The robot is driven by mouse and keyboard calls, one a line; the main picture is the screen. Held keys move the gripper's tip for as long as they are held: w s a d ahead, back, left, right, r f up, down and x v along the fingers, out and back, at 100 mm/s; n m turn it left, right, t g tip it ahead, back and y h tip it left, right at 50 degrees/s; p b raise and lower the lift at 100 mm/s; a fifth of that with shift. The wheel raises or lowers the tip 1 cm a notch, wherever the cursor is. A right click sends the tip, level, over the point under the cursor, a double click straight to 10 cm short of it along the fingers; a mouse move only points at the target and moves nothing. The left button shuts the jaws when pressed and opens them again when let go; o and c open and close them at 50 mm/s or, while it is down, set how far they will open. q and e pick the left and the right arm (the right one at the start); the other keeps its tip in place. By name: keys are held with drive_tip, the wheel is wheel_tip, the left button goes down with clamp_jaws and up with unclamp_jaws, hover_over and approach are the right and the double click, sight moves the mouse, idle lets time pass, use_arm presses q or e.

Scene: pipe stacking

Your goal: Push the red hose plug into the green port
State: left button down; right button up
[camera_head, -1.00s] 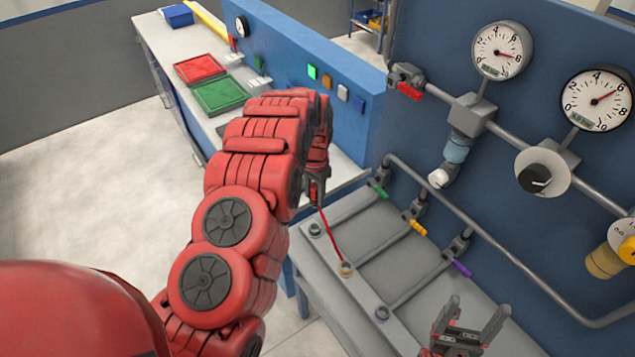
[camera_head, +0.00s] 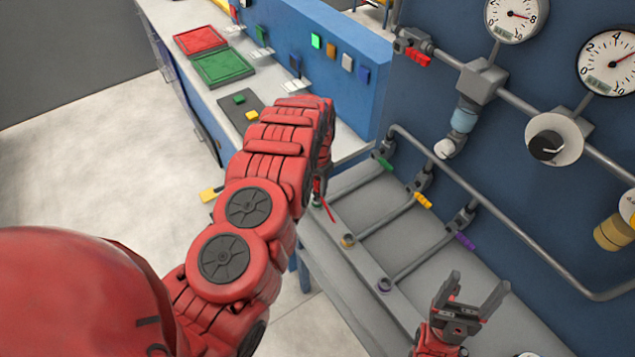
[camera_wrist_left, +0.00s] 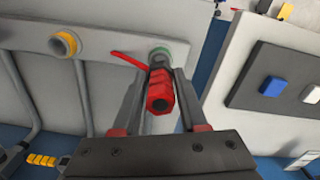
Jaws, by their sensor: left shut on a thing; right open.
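My left gripper (camera_head: 318,196) is shut on the red hose plug, which shows between its fingers in the left wrist view (camera_wrist_left: 160,92). A thin red strand (camera_wrist_left: 128,61) sticks out from beside the plug, also visible in the head view (camera_head: 328,212). The green port (camera_wrist_left: 160,53) is directly beyond the plug, whose far end overlaps its near edge in the left wrist view. I cannot tell whether the plug is inside it. In the head view my left gripper mostly hides that port. My right gripper (camera_head: 480,283) is open and empty at the lower right.
The yellow port (camera_head: 347,240) and purple port (camera_head: 384,285) sit along the same grey rail. Grey pipes with coloured handles (camera_head: 422,201) run behind them to the blue wall with gauges (camera_head: 612,62). A bench with red and green trays (camera_head: 225,67) stands at the back left.

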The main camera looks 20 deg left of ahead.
sight(317, 192)
use_arm(q)
drive_tip(key=shift+r, duration=0.1)
drive_tip(key=shift+f, duration=0.25)
idle(0.3)
drive_tip(key=shift+f+b, duration=0.4)
drive_tip(key=shift+b, duration=0.1)
drive_tip(key=shift+f+b, duration=0.85)
drive_tip(key=shift+f, duration=0.25)
drive_tip(key=shift+r, duration=0.1)
drive_tip(key=shift+c, duration=1.8)
unclamp_jaws()
drive_tip(key=shift+r, duration=0.1)
